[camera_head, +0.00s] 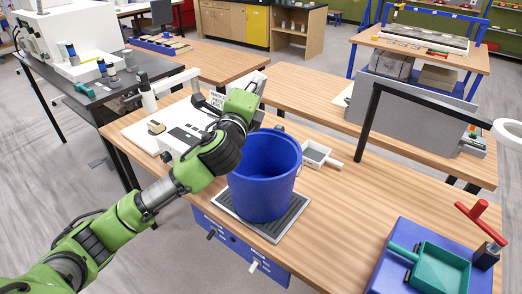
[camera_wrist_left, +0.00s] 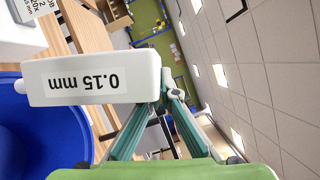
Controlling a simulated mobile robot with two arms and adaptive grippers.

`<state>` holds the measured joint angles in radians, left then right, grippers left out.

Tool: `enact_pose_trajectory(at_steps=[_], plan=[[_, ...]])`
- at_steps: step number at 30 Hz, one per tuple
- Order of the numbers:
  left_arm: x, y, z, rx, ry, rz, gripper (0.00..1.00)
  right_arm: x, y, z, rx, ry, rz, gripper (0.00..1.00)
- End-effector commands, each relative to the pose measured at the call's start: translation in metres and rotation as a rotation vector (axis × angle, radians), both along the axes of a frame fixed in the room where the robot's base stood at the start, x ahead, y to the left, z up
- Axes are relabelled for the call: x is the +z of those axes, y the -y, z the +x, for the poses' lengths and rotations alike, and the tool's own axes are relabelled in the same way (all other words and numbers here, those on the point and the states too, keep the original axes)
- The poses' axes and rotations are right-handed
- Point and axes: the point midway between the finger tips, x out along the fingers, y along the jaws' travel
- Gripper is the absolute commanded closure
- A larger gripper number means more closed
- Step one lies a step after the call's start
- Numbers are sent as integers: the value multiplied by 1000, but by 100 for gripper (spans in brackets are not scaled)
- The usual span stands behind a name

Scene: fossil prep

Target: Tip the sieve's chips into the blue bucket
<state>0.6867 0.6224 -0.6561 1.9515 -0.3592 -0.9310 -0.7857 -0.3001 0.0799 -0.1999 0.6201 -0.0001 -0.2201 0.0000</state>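The blue bucket (camera_head: 262,178) stands upright on a dark ribbed mat (camera_head: 288,222) on the wooden table. My left gripper (camera_head: 250,88) is above the bucket's far left rim. In the left wrist view its teal fingers (camera_wrist_left: 160,112) are closed on a white block-like part marked "0.15 mm" (camera_wrist_left: 95,80), apparently the sieve. The label reads upside down, so the part is turned over in that view. The blue bucket (camera_wrist_left: 35,135) shows below it at left. The sieve's mesh and any chips are hidden. My right gripper is not in view.
A small white tray with a handle and grey inside (camera_head: 317,154) lies right of the bucket. A teal dustpan-like tray (camera_head: 440,268) sits on a blue stand at front right. A white device (camera_head: 180,140) stands at left.

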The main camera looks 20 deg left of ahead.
Motion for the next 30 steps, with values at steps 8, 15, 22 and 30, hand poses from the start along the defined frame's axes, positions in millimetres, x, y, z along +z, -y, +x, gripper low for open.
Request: enact_pose_trajectory(at_steps=[8,15,22,30], plan=[[8,-9,3,2,-23,-67,100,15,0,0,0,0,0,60],[10,-29,10,1,-85,-241,100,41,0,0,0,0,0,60],[7,-33,11,0,-98,-284,100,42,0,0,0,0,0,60],[9,-39,13,2,-113,-322,100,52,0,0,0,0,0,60]])
